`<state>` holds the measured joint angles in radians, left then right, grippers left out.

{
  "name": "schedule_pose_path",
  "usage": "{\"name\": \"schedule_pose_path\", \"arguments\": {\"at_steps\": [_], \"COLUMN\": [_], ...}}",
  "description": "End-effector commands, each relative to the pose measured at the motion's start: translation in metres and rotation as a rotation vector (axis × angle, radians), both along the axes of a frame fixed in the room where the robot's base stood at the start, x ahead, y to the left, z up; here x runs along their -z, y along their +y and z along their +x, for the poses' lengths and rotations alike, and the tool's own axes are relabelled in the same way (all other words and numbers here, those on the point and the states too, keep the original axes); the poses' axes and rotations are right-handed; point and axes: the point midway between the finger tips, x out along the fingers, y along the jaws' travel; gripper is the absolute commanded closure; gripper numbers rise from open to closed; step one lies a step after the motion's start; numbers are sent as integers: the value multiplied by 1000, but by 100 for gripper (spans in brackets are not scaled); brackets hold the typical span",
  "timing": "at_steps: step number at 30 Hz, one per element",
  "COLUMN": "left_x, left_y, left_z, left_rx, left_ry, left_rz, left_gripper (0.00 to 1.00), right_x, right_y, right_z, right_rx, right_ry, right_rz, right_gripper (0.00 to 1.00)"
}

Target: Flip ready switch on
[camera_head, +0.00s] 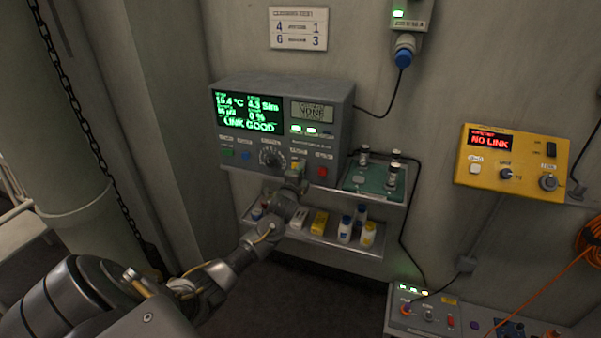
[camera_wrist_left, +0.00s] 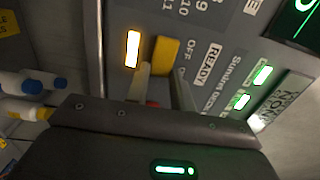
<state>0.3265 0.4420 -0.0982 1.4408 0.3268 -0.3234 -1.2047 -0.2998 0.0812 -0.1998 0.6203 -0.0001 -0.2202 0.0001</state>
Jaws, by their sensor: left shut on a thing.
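The grey instrument box (camera_head: 282,104) is on the wall, with a green-lit screen reading LINK GOOD. In the left wrist view, the yellow ready switch (camera_wrist_left: 166,54) sits beside the READY and OFF lettering, next to a lit orange-white lamp (camera_wrist_left: 132,49). My left gripper (camera_wrist_left: 163,80) has its two fingers on either side of the yellow switch and is shut on it. In the head view my left gripper (camera_head: 296,180) reaches the lower right of the box's front. The fingers partly hide the switch, and I cannot tell its position. My right gripper is not in view.
A red switch (camera_head: 322,172) is close to the right of my gripper. A shelf (camera_head: 330,241) with bottles and small boxes is just below. A green tray (camera_head: 372,182) holds several small containers. A yellow box (camera_head: 512,161) at right reads NO LINK.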

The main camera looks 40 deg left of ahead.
Motion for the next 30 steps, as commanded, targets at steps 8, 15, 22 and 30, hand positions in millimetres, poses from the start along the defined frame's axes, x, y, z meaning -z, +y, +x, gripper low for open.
{"name": "schedule_pose_path", "arguments": {"at_steps": [8,15,22,30], "left_x": [0,1,3,2], "left_y": [0,0,-11,-31], "left_z": [0,-1,-27,-75], "left_rx": [0,1,3,2], "left_ry": [0,0,0,0], "left_rz": [0,0,0,-1], "left_gripper": [55,55,55,55], "right_x": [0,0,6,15], "right_y": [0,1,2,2], "right_z": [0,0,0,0], "right_rx": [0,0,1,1], "right_ry": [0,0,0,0], "right_rz": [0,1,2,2], "right_gripper": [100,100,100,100]}}
